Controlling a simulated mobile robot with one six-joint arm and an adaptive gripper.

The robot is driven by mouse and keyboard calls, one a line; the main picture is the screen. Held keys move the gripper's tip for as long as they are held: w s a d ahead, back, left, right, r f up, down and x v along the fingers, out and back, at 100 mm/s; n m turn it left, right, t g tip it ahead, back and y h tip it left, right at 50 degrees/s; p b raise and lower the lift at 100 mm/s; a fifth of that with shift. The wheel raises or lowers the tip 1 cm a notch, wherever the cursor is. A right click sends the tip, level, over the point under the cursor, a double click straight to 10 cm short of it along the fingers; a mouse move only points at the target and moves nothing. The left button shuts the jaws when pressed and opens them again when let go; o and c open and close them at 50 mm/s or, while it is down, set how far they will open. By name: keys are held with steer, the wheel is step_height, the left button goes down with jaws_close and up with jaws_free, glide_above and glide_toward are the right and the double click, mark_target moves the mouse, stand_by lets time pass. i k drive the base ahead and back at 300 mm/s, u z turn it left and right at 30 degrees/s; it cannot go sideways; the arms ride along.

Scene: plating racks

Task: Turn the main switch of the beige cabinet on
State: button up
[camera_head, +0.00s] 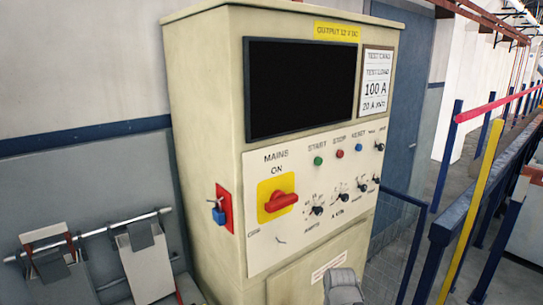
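The beige cabinet (208,130) stands upright in the middle of the head view. The words MAINS and ON are printed above the plate. The handle lies roughly sideways, not pointing up at ON. The cabinet's screen (300,88) is black. A grey rounded part, likely of my arm, shows at the bottom edge, below the panel and right of the switch. My gripper's fingers are not visible, and nothing is touching the switch.
Green, red and blue buttons and several black knobs sit right of the switch. A blue device on a red plate (223,209) is on the cabinet's left side. Racks on a rail (100,233) stand at left. Blue and yellow railings (471,212) stand at right.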

mark_target(278, 200)
steer(key=z, duration=0.95)
steer(key=k, duration=0.7)
steer(key=u, duration=1)
